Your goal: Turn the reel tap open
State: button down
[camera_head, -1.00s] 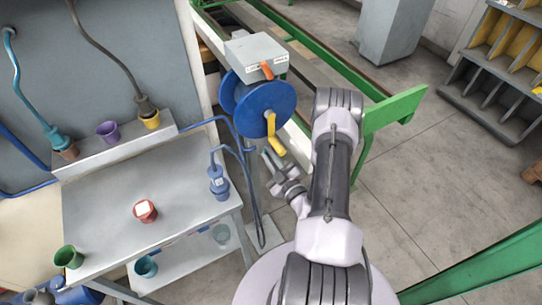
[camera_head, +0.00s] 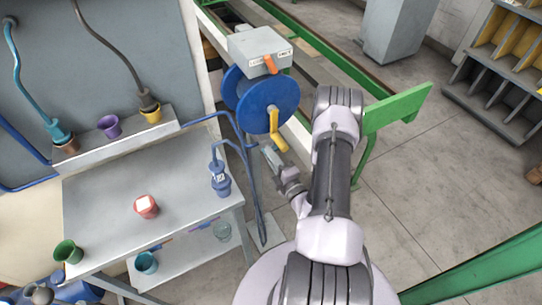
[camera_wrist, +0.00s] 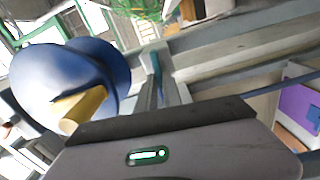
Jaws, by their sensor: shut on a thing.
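The blue hose reel (camera_head: 268,103) with its yellow crank (camera_head: 276,130) stands beyond the bench, and also shows at the left of the wrist view (camera_wrist: 60,80). My gripper (camera_head: 268,152) is below the reel, close to its post and left of the crank. In the wrist view, my gripper (camera_wrist: 160,82) is shut on a narrow blue piece (camera_wrist: 157,68), which looks like the handle of the reel tap. The rest of the tap is hidden or too small to make out. The yellow crank (camera_wrist: 80,108) is apart from the fingers.
A grey box (camera_head: 258,47) with an orange lever (camera_head: 271,63) sits above the reel. The grey bench (camera_head: 110,190) at left carries several cups and a blue connector (camera_head: 219,180). Blue hose hangs between bench and reel. A green rail (camera_head: 395,108) runs at right.

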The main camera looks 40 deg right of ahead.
jog(key=shift+n, duration=0.7)
jog(key=c, duration=1.5)
grip_release()
